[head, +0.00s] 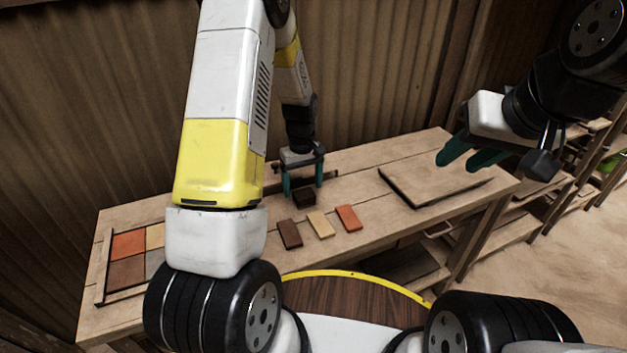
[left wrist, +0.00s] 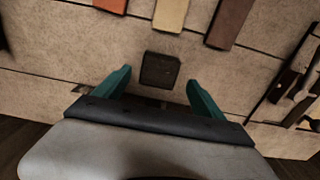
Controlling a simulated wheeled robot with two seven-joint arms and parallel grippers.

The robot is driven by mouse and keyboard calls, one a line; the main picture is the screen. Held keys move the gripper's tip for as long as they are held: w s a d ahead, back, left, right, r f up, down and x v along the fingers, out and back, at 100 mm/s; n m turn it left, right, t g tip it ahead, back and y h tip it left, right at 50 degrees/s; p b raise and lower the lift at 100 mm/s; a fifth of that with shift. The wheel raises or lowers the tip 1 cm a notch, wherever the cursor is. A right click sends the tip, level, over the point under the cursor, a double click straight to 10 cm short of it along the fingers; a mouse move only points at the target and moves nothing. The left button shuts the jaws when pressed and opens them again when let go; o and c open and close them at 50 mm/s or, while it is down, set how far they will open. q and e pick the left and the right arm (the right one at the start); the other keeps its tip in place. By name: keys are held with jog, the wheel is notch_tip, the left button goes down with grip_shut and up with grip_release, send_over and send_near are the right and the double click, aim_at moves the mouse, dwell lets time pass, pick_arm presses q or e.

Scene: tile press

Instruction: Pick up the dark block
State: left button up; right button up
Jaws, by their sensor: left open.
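The dark block (head: 304,198) lies on the wooden table behind the row of tiles. In the left wrist view the dark block (left wrist: 160,70) shows just beyond and between the fingertips. My left gripper (head: 304,188) points down above it, open, with one green finger on each side. In the left wrist view my left gripper (left wrist: 158,76) holds nothing, and the block looks apart from both fingers. My right gripper (head: 468,158) is off the table's right part, its green fingers apart and empty.
A brown tile (head: 289,234), a cream tile (head: 320,224) and an orange tile (head: 348,217) lie in front of the block. A framed tray (head: 103,265) with coloured tiles is at left. A wooden board (head: 430,186) lies at right. A dark tool (left wrist: 300,85) lies beside the gripper.

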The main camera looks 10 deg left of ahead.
aim_at(304, 193)
pick_arm(q)
jog(key=f, duration=0.3)
jog(key=shift+d+f, duration=0.2)
jog(key=shift+f, duration=0.2)
jog(key=c, duration=1.6)
jog(key=shift+r, duration=0.1)
jog(key=shift+r, duration=0.6)
notch_tip(304, 193, up, 2)
jog(key=shift+r, duration=0.15)
jog(key=s+d, duration=0.1)
jog(key=s, duration=0.4)
jog(key=s+d+r, duration=0.1)
jog(key=s+d, duration=0.1)
jog(key=s, duration=0.3)
jog(key=s+d, duration=0.1)
jog(key=s, duration=0.4)
jog(key=shift+s+d+r, duration=0.2)
jog(key=shift+s, duration=0.05)
